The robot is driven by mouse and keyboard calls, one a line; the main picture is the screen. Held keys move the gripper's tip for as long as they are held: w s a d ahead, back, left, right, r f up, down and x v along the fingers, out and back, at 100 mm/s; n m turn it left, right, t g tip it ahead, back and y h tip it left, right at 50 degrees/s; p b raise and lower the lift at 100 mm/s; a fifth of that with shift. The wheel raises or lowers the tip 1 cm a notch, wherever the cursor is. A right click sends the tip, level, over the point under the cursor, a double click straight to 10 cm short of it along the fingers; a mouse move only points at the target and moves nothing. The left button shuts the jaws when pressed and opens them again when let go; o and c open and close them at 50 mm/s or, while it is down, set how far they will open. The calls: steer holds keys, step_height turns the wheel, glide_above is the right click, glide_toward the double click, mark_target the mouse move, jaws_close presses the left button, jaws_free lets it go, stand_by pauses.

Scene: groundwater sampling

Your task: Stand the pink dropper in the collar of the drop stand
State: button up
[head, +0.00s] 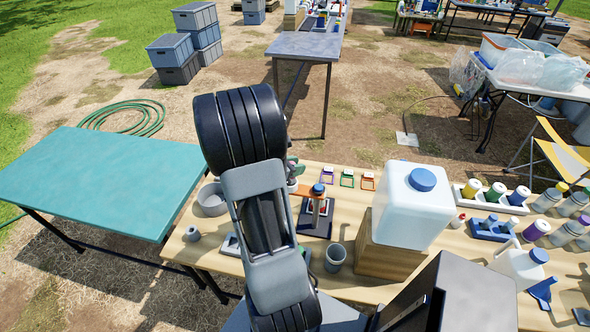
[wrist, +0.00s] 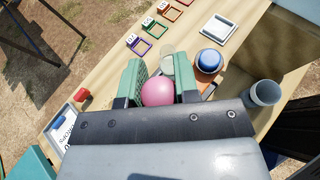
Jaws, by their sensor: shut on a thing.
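The pink dropper (wrist: 158,92) shows in the wrist view as a round pink bulb between the two green fingers of my gripper (wrist: 158,82). The gripper is shut on it. The dropper's lower part is hidden. A pale round clear thing (wrist: 167,62) shows just beyond the bulb; I cannot tell if it touches the dropper. Right of the fingers is an upright blue-topped piece (wrist: 209,61) with an orange-brown part, perhaps on the drop stand. It also shows in the head view (head: 318,189) above a dark base. I cannot make out the collar. In the head view my arm hides most of the gripper.
A grey cup (wrist: 265,94) stands right of the blue-topped piece. Purple, green and orange square frames (head: 347,178) line the far table edge. A big white jug (head: 412,205) on a wooden block (head: 385,255) stands to the right. A labelled tray (wrist: 62,125) lies left.

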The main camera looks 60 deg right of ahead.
steer(key=shift+f, duration=0.95)
steer(key=o, duration=0.9)
steer(key=w+a+r+m+t+y, duration=0.2)
steer(key=a+r+m+t+y, duration=0.1)
steer(key=a, duration=0.8)
steer(key=w+a+r+m+t+y, duration=0.2)
steer(key=a+r+m+t+y, duration=0.2)
steer(key=a, duration=0.8)
steer(key=w+a+r+m+t+y, duration=0.3)
steer(key=a+r+m+y, duration=0.1)
steer(key=a, duration=0.8)
steer(key=shift+r+m+t+y+b, duration=0.3)
steer(key=shift+m+y+b, duration=0.15)
steer(key=shift+m, duration=0.35)
